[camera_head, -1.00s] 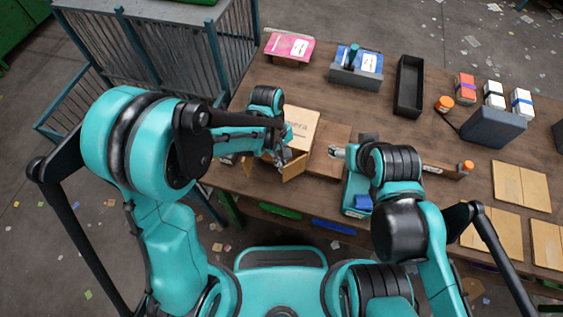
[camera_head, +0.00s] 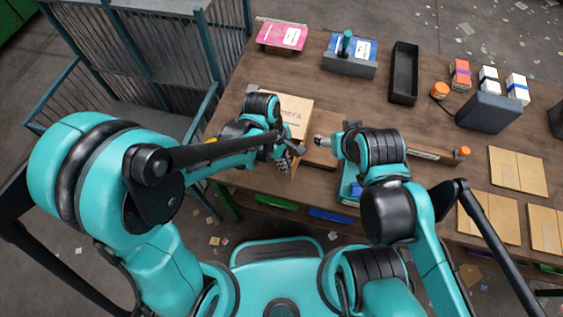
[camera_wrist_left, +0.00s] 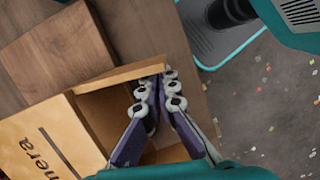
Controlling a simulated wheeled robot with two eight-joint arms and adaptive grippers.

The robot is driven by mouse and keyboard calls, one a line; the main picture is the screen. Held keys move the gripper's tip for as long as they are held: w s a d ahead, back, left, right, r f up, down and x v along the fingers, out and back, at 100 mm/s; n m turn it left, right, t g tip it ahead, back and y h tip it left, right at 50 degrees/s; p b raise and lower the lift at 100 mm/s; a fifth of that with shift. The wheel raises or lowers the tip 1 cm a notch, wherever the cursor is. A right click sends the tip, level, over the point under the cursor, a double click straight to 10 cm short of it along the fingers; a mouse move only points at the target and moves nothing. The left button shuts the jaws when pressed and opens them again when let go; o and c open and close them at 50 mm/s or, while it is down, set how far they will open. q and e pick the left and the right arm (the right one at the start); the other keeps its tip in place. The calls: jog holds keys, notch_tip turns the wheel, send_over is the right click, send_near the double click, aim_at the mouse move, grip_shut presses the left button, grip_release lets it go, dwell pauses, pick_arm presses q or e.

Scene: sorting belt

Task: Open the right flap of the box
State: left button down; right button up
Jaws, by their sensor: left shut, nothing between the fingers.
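The cardboard box (camera_head: 297,112), with "camera" lettering on top, lies on the table with its open end towards me. In the left wrist view, the box (camera_wrist_left: 42,142) shows its dark opening. Its right flap (camera_wrist_left: 118,76) stands out from the opening's edge; it shows narrowly in the head view (camera_head: 296,168). My left gripper (camera_wrist_left: 168,78) is shut and empty in front of the opening, its fingertips at the flap's inner side; contact is unclear. In the head view, the left gripper (camera_head: 292,154) partly hides the opening. My right gripper (camera_head: 321,141) is right of the box; its fingers are unclear.
A wooden board (camera_head: 322,153) lies right of the box. Behind are a pink item (camera_head: 282,35), a grey holder (camera_head: 349,64) and a black tray (camera_head: 404,73). Flat cardboard (camera_head: 518,170) lies at the right. A metal cage (camera_head: 170,60) stands at the left.

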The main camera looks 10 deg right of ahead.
dwell(0.7)
pick_arm(q)
jog(key=w+p+v, duration=0.1)
jog(key=p+v, duration=0.5)
jog(key=v, duration=0.4)
jog(key=shift+p, duration=0.4)
pick_arm(e)
notch_tip(320, 180, up, 7)
jog(key=s+d, duration=0.1)
jog(key=s, duration=0.1)
pick_arm(q)
jog(key=shift+w+a, duration=0.1)
jog(key=shift+w, duration=0.05)
pick_arm(e)
jog(key=shift+d+f, duration=0.1)
jog(key=shift+f, duration=0.05)
